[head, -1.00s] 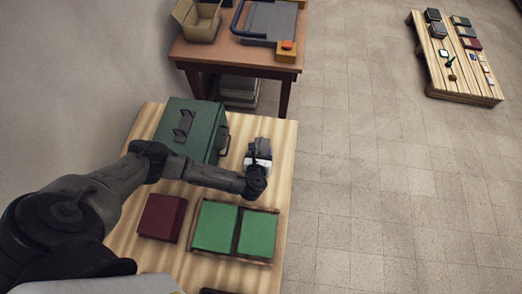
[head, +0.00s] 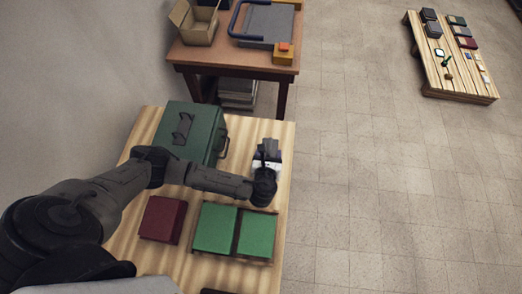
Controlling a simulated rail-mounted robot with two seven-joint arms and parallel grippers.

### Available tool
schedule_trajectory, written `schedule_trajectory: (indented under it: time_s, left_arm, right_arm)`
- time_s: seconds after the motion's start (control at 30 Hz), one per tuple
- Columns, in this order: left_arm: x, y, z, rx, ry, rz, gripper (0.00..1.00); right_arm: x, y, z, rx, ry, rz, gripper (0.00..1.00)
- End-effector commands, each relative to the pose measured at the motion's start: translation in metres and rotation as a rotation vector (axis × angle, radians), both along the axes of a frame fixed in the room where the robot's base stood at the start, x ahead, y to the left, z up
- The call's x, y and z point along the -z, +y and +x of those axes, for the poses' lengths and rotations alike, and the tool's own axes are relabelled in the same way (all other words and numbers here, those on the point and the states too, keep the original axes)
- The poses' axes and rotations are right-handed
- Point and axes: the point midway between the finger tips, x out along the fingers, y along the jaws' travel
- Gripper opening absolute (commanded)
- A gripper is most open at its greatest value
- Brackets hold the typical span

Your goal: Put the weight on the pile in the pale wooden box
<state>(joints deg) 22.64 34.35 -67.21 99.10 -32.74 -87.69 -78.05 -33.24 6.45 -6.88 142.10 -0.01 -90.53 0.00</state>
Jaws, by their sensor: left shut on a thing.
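My left gripper (head: 267,162) is above the striped wooden table, to the right of the green metal case. It is shut on a small dark grey thing, which I take to be the weight (head: 269,147); the arm's wrist and the fingers hide much of it. A brown wooden two-part tray (head: 236,232) with green covers (head: 214,228) lies just nearer than the gripper. I cannot pick out a pale wooden box or a pile in it for certain. My right gripper is not in view.
The green case (head: 190,130) stands at the back of the striped table (head: 150,118). A dark red book-like block (head: 162,219) lies left of the tray. A brown table (head: 225,55) behind holds an open cardboard box (head: 198,30). A low slatted bench (head: 440,70) stands far right.

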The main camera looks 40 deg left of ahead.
Motion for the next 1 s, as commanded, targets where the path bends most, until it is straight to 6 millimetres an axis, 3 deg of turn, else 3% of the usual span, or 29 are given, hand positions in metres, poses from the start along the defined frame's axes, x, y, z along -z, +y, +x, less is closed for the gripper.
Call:
schedule_trajectory:
  time_s: [0.2, 0.43, 1.0]
  left_arm:
    - [-0.025, -0.035, 0.002, 0.0, -0.01, -0.004, 0.0]
    - [-0.038, -0.058, 0.002, -0.002, -0.01, -0.002, 0.0]
    - [-0.043, -0.073, 0.002, 0.086, -0.008, 0.0, 0.0]
  right_arm:
    - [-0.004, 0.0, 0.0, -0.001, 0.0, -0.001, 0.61]
    - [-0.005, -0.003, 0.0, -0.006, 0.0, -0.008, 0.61]
    - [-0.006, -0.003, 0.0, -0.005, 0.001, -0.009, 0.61]
